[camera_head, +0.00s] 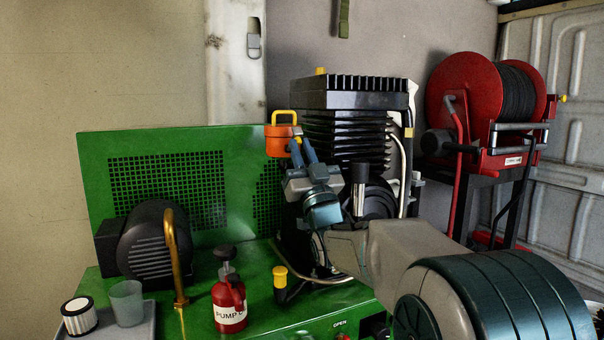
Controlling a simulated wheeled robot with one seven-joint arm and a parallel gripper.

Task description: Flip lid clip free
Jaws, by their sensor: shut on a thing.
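An orange housing (278,140) with a yellow handle (284,117) on top sits in front of the black finned block. A small grey metal lid clip (297,131) shows at its right side. My gripper (301,148) reaches up to that side from the lower right, with its blue-grey fingers shut on the clip. The fingers hide the clip's lower part, so I cannot tell how far it is tilted from the housing.
The black finned compressor (350,95) stands close behind my gripper. A green perforated panel (100,170) rises to the left. A red pump bottle (229,305), a brass pipe (171,240), a yellow-capped fitting (280,277) and a clear cup (127,303) stand lower left. A red hose reel (465,90) is right.

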